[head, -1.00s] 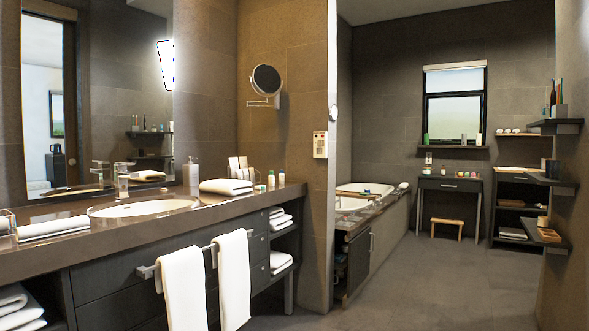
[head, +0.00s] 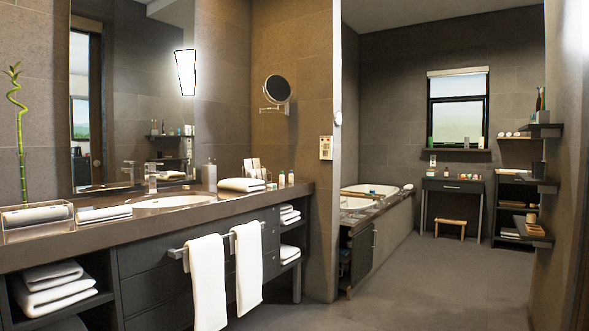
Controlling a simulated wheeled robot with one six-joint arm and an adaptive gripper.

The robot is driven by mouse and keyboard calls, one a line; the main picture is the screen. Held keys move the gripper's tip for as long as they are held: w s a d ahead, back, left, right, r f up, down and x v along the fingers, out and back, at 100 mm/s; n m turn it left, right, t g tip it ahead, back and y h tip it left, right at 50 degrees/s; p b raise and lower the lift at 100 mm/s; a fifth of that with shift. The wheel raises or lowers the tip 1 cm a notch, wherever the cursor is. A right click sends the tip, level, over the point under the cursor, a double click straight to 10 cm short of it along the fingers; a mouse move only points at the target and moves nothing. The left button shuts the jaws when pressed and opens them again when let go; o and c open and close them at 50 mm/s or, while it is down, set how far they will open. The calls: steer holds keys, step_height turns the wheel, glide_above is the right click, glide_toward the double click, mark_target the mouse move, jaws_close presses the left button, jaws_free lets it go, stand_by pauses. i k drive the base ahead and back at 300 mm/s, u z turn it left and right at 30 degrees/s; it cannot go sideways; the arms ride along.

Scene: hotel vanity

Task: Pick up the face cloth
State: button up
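Several white cloths are in the head view, and I cannot tell for sure which is the face cloth. A small flat white folded cloth (head: 103,214) lies on the vanity counter left of the sink. A thicker folded white stack (head: 242,184) lies on the counter right of the sink. More folded white cloth (head: 35,216) sits in a clear box at the counter's left end. Two white towels (head: 208,282) hang from the rail on the vanity front. My gripper is not in view.
The dark vanity counter (head: 80,240) runs along the left, with a sink (head: 175,201), faucet (head: 151,178) and small bottles. A bamboo stem (head: 20,135) stands at far left. Wall shelves (head: 535,182) jut out at right. The grey floor (head: 420,285) is open in the middle.

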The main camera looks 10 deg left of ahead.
mark_target(83, 218)
steer(key=z, duration=0.6)
steer(key=i, duration=1.35)
steer(key=z, duration=0.35)
steer(key=i, duration=1.55)
steer(key=u, duration=1.2)
steer(key=i, duration=0.85)
steer(key=u, duration=1.2)
steer(key=i, duration=0.25)
steer(key=u, duration=1.8)
steer(key=k, duration=0.2)
steer(key=u, duration=0.05)
